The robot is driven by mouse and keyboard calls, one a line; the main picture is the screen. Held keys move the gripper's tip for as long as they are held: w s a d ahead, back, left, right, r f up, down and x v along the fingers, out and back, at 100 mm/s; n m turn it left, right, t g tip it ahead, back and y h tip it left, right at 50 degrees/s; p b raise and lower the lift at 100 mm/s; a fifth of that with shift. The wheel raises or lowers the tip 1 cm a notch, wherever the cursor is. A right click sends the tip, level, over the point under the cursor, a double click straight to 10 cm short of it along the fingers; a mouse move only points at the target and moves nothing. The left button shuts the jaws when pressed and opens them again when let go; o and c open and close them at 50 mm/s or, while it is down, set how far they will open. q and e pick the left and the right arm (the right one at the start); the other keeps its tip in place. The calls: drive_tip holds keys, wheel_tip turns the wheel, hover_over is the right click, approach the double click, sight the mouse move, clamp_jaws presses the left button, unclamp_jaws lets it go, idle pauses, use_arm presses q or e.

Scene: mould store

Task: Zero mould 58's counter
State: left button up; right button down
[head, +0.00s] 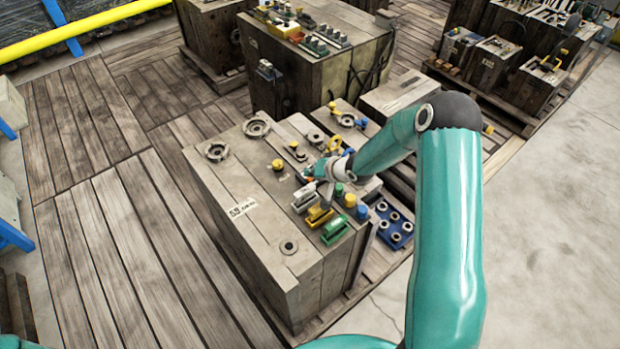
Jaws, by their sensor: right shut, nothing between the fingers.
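A large grey mould block (265,235) stands in front of me on a pallet. Its white label (240,208) starts with a 5; I cannot read the second digit surely. My right gripper (308,178) is shut and empty over the top right part of this block, among small fittings. I cannot tell whether it touches one. Near it are a yellow knob (277,165), a grey block (303,198), a yellow block (319,215) and a green block (335,230). I cannot pick out the counter surely; the gripper and arm hide part of the top. My left gripper is out of view.
Short coloured cylinders (350,200) stand by the block's right edge. A blue plate with round ports (395,226) lies right of it. Another large mould (315,62) stands behind, and more moulds (494,62) at back right. The plank floor (110,200) at left is clear.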

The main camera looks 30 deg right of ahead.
sight(312, 179)
drive_tip(key=shift+f+b, duration=0.3)
drive_tip(key=shift+f, duration=0.2)
idle(0.7)
drive_tip(key=shift+r, duration=0.1)
drive_tip(key=shift+r+p, duration=0.8)
drive_tip(key=shift+p, duration=0.05)
wheel_tip(312, 179, up, 5)
drive_tip(key=p, duration=0.4)
drive_tip(key=shift+p, duration=0.35)
idle(0.6)
